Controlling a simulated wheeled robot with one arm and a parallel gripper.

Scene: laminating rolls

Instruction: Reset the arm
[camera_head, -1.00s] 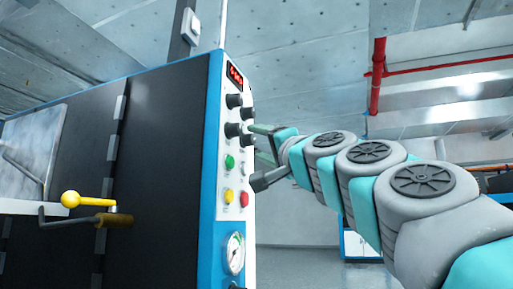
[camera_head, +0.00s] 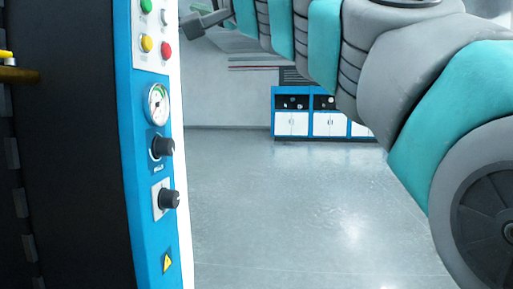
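My arm (camera_head: 400,60), grey with teal bands, crosses the upper right of the head view. Part of my gripper (camera_head: 207,21), a dark grey piece, shows at the top edge, just right of the machine's control panel. The rest of the gripper is cut off by the top of the picture, so its opening is hidden. I see nothing held in the visible part.
The blue and black machine (camera_head: 75,150) fills the left side. Its panel carries buttons, a gauge (camera_head: 157,104) and two black knobs (camera_head: 168,199). Blue and white cabinets (camera_head: 292,123) stand at the far wall. The grey floor (camera_head: 290,210) between is clear.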

